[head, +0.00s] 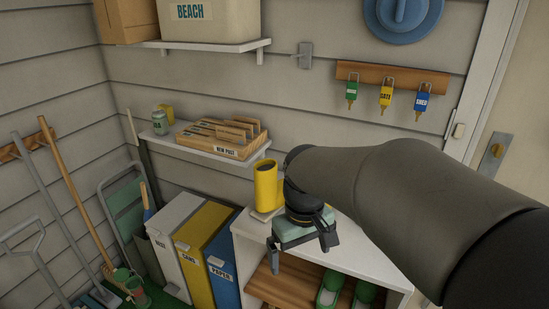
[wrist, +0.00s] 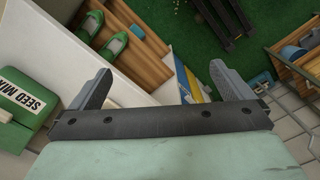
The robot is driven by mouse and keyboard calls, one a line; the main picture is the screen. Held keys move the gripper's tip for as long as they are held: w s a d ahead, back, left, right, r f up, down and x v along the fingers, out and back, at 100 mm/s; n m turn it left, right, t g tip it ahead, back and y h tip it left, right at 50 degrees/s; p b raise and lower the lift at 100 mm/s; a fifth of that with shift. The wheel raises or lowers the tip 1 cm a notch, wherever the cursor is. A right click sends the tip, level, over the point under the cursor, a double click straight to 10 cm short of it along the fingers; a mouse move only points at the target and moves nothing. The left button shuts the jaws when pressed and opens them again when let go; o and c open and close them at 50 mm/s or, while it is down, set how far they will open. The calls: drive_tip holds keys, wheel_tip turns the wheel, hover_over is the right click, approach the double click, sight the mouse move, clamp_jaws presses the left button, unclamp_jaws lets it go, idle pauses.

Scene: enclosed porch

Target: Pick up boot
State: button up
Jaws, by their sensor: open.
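A yellow upright thing (head: 265,187) with a dark opening, which looks like the boot, stands on the white cabinet's top (head: 342,232) in the head view. My gripper (head: 302,256) is open and empty, to the right of and nearer than the yellow thing, over the cabinet's front edge. In the wrist view the open jaws (wrist: 160,76) point down with nothing between the fingers. The yellow thing does not show in the wrist view.
Green shoes (head: 329,289) sit on the cabinet's wooden shelf; they also show in the wrist view (wrist: 115,44). White, yellow and blue bins (head: 205,238) stand left of the cabinet. A wall shelf (head: 205,148) holds a wooden rack. A green seed box (wrist: 27,107) is at left in the wrist view.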

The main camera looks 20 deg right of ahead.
drive_tip(key=w+d+r+n, duration=0.2)
drive_tip(key=w+d+r, duration=0.25)
drive_tip(key=w, duration=0.35)
drive_tip(key=w+d+r+n, duration=0.3)
drive_tip(key=w+d+r, duration=0.15)
drive_tip(key=w, duration=0.35)
drive_tip(key=w+d+r+n, duration=0.2)
drive_tip(key=w+d+r, duration=0.25)
drive_tip(key=w, duration=0.25)
drive_tip(key=f, duration=1.1)
drive_tip(key=shift+w+a+f, duration=0.1)
drive_tip(key=shift+w, duration=0.1)
drive_tip(key=shift+w+d+f+p, duration=0.1)
drive_tip(key=shift+f+p, duration=0.35)
drive_tip(key=shift+f, duration=0.85)
drive_tip(key=shift+w+d+f+p, duration=0.1)
drive_tip(key=shift+f+p, duration=0.3)
drive_tip(key=shift+f, duration=0.85)
drive_tip(key=shift+r, duration=0.1)
drive_tip(key=c, duration=1.6)
